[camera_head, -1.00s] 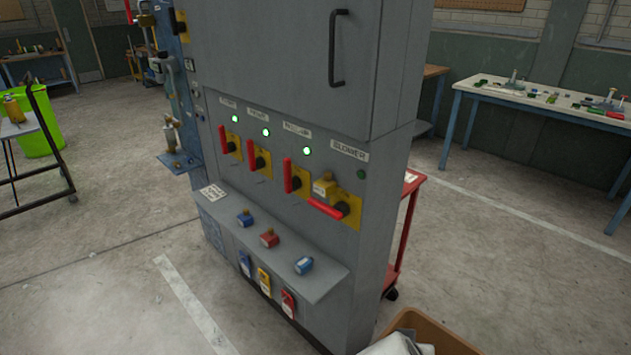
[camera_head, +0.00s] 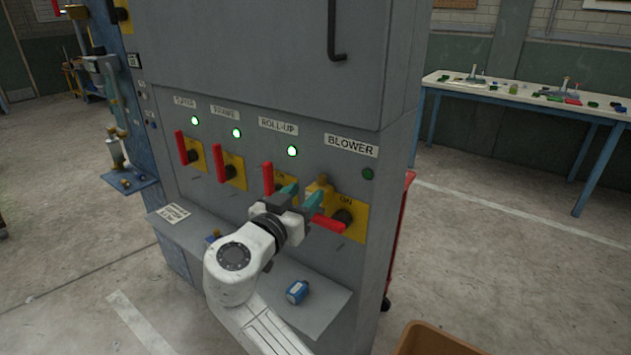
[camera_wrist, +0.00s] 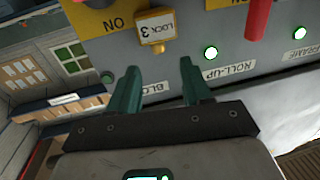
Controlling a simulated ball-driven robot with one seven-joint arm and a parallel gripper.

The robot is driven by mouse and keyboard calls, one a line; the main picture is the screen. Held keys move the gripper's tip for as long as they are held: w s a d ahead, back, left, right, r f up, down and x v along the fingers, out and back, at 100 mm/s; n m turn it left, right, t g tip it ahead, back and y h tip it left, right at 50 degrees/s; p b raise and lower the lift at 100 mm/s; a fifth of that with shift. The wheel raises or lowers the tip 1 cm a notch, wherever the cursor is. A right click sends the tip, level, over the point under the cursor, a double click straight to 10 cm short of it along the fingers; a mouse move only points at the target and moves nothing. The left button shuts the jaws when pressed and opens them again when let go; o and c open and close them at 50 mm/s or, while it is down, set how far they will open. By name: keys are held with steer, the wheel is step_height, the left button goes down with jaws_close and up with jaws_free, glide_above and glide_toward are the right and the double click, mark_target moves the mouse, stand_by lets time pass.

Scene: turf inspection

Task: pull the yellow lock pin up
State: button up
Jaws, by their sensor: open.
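The yellow lock pin (camera_head: 321,187) sits on the yellow plate of the BLOWER switch, just above its red handle (camera_head: 327,223). In the wrist view, which is upside down, it is a yellow block (camera_wrist: 155,29) marked LOCK 3. My gripper (camera_head: 306,196) is in front of the panel with its teal fingers apart and empty. In the wrist view the open fingertips (camera_wrist: 160,68) point toward the lock pin, with a gap between them and it. Part of the pin is hidden behind a finger in the head view.
Other red levers (camera_head: 223,164) stand upright to the left under lit green lamps; the BLOWER lamp (camera_head: 368,174) is dark. A sloping grey shelf (camera_head: 322,308) below carries a blue padlock (camera_head: 297,291). A brown box (camera_head: 440,341) stands at the lower right.

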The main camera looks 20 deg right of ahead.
mark_target(320, 179)
steer(key=x, duration=0.6)
steer(key=shift+w+d, duration=0.1)
steer(key=shift+d, duration=0.05)
jaws_close()
stand_by(0.5)
